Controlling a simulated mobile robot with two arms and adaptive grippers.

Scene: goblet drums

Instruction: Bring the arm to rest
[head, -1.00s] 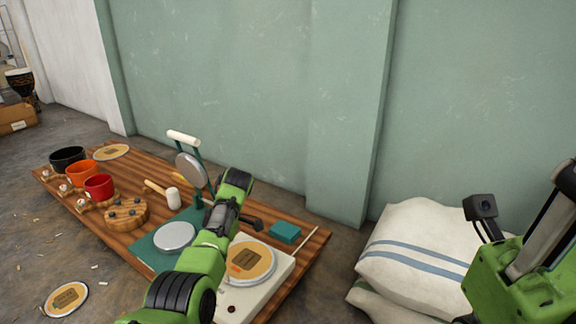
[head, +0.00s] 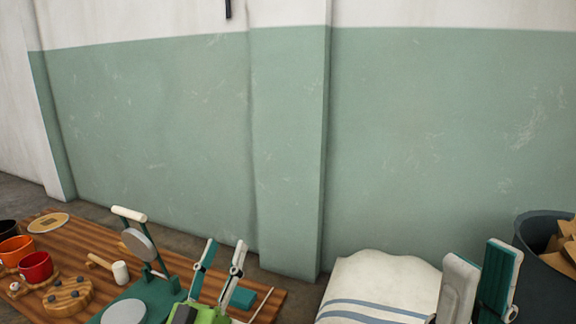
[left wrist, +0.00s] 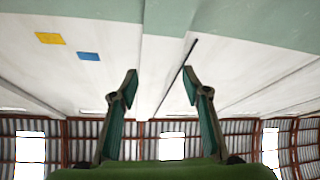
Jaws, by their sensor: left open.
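My left gripper (head: 224,244) points up in front of the wooden board, in the lower middle of the head view. Its two fingers stand apart with nothing between them. The left wrist view also shows the open, empty fingers (left wrist: 160,75) against the upper wall and the roof. My right gripper (head: 485,252) points up at the lower right of the head view, beside the white sack. Its two fingers stand apart with a gap between them, and I see nothing held. The rest of both arms is mostly below the picture edge.
A wooden board (head: 88,240) carries a green press (head: 138,245), a mallet (head: 119,272), a red pot (head: 35,267) and an orange pot (head: 14,250). A striped white sack (head: 380,280) and a dark bin (head: 545,275) stand right. The green wall (head: 160,130) is behind.

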